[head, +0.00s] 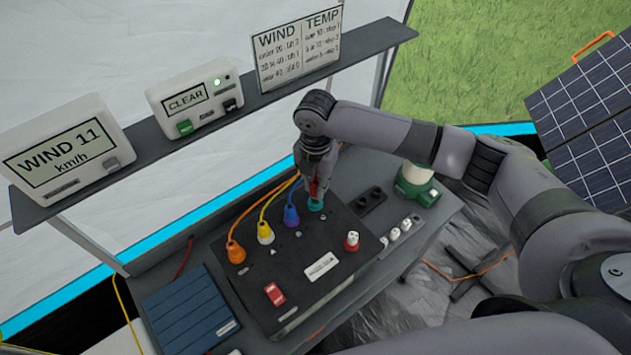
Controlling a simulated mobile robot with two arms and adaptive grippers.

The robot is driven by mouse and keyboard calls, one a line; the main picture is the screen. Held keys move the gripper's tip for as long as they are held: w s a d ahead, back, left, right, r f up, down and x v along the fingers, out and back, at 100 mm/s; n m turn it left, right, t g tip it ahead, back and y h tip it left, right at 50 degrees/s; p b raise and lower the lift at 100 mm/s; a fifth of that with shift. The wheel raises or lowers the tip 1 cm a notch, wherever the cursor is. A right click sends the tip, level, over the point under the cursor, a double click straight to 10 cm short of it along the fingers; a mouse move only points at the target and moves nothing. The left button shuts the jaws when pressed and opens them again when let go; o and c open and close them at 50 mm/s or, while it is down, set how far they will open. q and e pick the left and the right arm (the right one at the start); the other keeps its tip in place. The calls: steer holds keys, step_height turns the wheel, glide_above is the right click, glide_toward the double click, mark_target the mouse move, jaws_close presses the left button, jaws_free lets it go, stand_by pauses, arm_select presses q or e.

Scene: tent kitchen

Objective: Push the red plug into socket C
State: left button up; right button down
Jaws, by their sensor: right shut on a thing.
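My right gripper (315,190) points down over the back right of a dark box (325,290) on the table. It is shut on a small red piece (313,188), which looks like the red plug and is mostly hidden by the fingers. Just below it is a teal round fitting (316,206) on the box top; I cannot tell if they touch. No socket letters are readable. My left gripper is not in view.
A red-based white knob (352,241) and a red switch (274,294) are on the box. A blue ribbed block (192,312) stands left of it. A green-and-white canister (417,184) stands right. A shelf (235,112) with displays crosses behind.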

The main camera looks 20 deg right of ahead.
steer(key=shift+p, duration=0.4)
stand_by(0.4)
steer(key=shift+f+b, duration=0.5)
steer(key=shift+f, duration=1.05)
stand_by(0.3)
steer(key=c, duration=1.4)
jaws_free()
steer(key=shift+o, duration=0.2)
steer(key=shift+r, duration=0.15)
step_height(320, 180, up, 12)
steer(key=shift+f, duration=0.1)
steer(key=shift+s, duration=0.1)
